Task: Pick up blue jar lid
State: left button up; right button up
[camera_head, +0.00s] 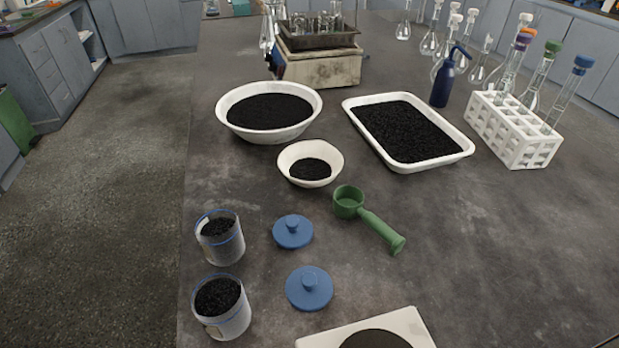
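Two round blue jar lids with raised knobs lie flat on the dark bench. One blue lid (293,232) is farther back, and the other blue lid (309,288) is nearer to me. To their left stand two clear jars holding black grains, a far jar (220,238) and a near jar (221,308). Both jars are open at the top. Neither of my grippers shows in the head view.
A green scoop (378,226) lies right of the far lid. Behind are a small white bowl (330,156), a large white bowl (232,115) and a white tray (462,153) of black grains. A white rack (513,137) stands right. The bench right of the scoop is clear.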

aim_at(308, 289)
jog(key=i+j+z, duration=0.2)
jog(key=j+z, duration=0.2)
jog(key=j, duration=0.5)
jog(key=j+z, duration=0.45)
jog(key=j, duration=0.45)
